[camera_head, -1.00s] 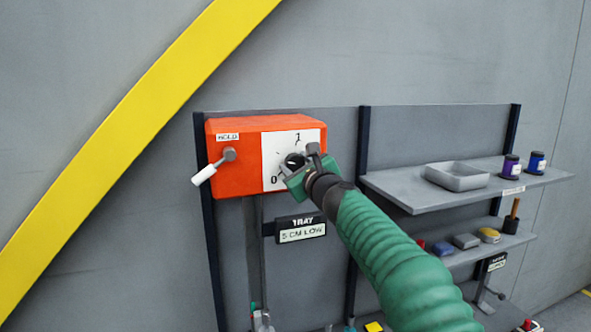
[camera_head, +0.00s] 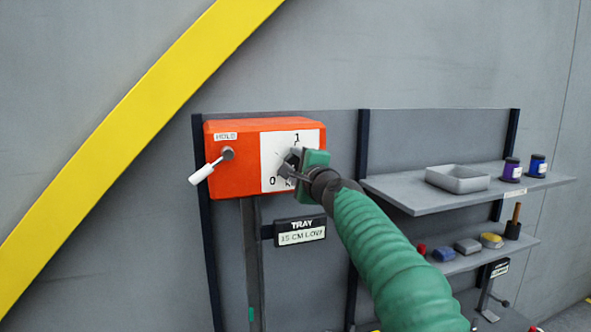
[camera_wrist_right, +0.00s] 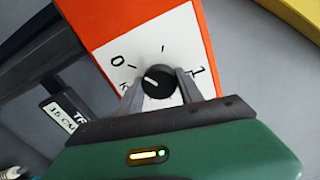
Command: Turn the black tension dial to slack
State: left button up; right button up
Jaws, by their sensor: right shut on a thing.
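The black dial (camera_wrist_right: 158,82) sits on a white plate (camera_wrist_right: 181,40) marked 0 and 1, on the front of an orange box (camera_head: 235,172). In the head view the green gripper (camera_head: 292,162) hides most of the dial. My left gripper is not in view.
A lever with a white handle (camera_head: 202,174) under a HOLD label is on the box's left. Shelves to the right hold a grey tray (camera_head: 457,178), two jars and small blocks.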

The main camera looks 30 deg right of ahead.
jog(key=shift+w+f+n, duration=0.1)
jog(key=shift+f+n, duration=0.3)
jog(key=shift+n, duration=0.3)
jog(key=shift+a+f, duration=0.1)
jog(key=o, duration=1.4)
jog(key=shift+a+r, duration=0.1)
jog(key=shift+r, duration=0.2)
jog(key=b+v, duration=0.6)
jog(key=v, duration=1.1)
jog(key=shift+f, duration=0.1)
